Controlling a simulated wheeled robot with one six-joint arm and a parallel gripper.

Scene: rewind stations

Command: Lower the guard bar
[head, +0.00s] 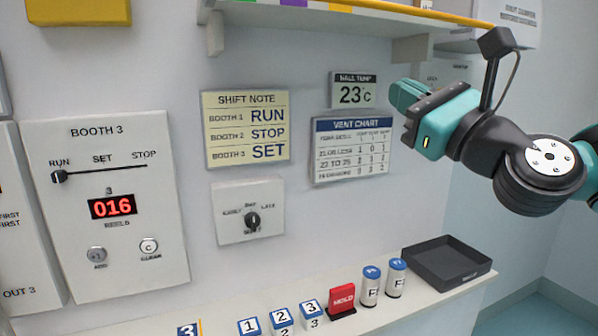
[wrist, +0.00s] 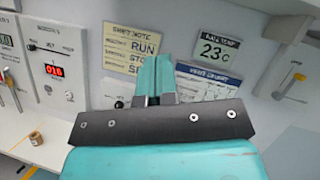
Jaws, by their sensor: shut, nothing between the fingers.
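My gripper (head: 400,96) is teal and black. It is raised in front of the wall, left of my arm and near the vent chart (head: 352,148). In the wrist view its two fingers (wrist: 155,80) are together with nothing between them. No part is labelled as a guard bar. A yellow strip (head: 420,13) runs along the front edge of the upper shelf in the head view. A small yellow bar or handle (wrist: 294,84) shows on a white wall fitting at the right of the wrist view. I cannot tell which is the guard bar.
The Booth 3 panel (head: 103,220) has its slider at RUN and reads 016. A dial panel (head: 249,212) is on the wall. The lower shelf (head: 225,315) holds numbered blocks, a red HOLD block (head: 342,300), two canisters and a black tray (head: 447,263). The upper shelf (head: 270,22) overhangs.

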